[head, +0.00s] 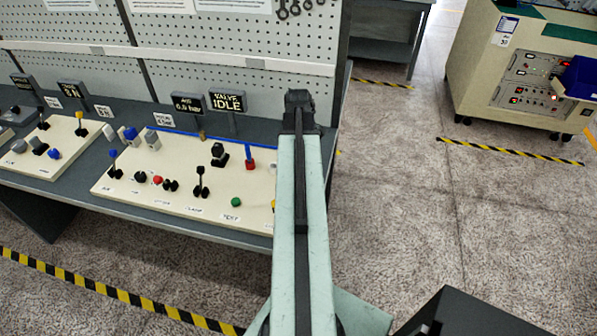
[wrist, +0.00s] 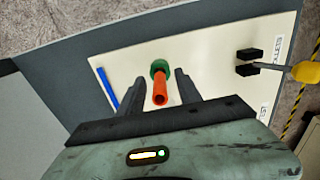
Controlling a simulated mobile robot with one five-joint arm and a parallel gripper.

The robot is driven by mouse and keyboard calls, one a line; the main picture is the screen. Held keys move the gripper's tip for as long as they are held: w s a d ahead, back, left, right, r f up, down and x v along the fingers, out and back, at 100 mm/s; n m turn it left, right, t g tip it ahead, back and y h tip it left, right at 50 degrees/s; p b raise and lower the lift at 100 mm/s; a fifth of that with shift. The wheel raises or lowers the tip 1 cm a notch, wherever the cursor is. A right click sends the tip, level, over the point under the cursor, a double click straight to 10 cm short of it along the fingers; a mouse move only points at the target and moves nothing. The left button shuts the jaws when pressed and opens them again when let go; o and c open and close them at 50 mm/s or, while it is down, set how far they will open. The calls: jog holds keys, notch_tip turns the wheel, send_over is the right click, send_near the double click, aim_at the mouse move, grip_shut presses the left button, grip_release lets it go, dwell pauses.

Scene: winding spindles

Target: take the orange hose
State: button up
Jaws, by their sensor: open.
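The orange hose (wrist: 159,92) is a short orange tube in the wrist view, with a green collar (wrist: 160,67) at its far end. It stands out from a cream board (wrist: 205,58). My gripper (wrist: 159,77) is open, with one dark finger on each side of the hose and gaps between. Whether the fingers reach the hose's depth is unclear. In the head view, I cannot make out the hose; my arm covers part of the board there.
In the wrist view, a blue strip (wrist: 107,88) lies left of the hose. Black blocks (wrist: 248,62) and a yellow knob (wrist: 305,72) are at right. In the head view, a pegboard (head: 235,60) backs the bench, and open floor (head: 400,200) lies right.

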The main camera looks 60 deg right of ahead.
jog(key=shift+f, duration=0.7)
jog(key=shift+r, duration=0.2)
grip_shut()
